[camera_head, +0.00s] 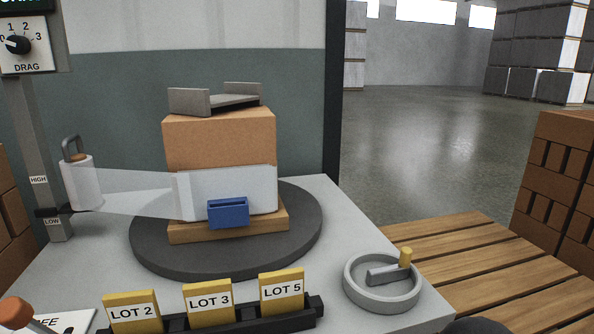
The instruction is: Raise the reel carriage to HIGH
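The reel carriage (52,212) is a dark bracket on the grey upright mast (30,135) at the left. It sits just above the LOW label (52,222) and below the HIGH label (39,180). A white film reel (84,184) stands upright on it, with a grey loop handle (71,147) on top. Clear film (135,193) runs from the reel to the brown load (220,140) on the round dark turntable (150,250). My gripper cannot be made out; only a dark rounded shape shows at the bottom edge, right of centre.
A DRAG dial (18,44) is on the mast's top. A blue holder (228,213) is at the load's front. Yellow LOT cards (209,302) stand in a black rack. A crank wheel (383,284) is at the right corner. An orange knob (14,312) is lower left. Pallet slats (500,265) lie right.

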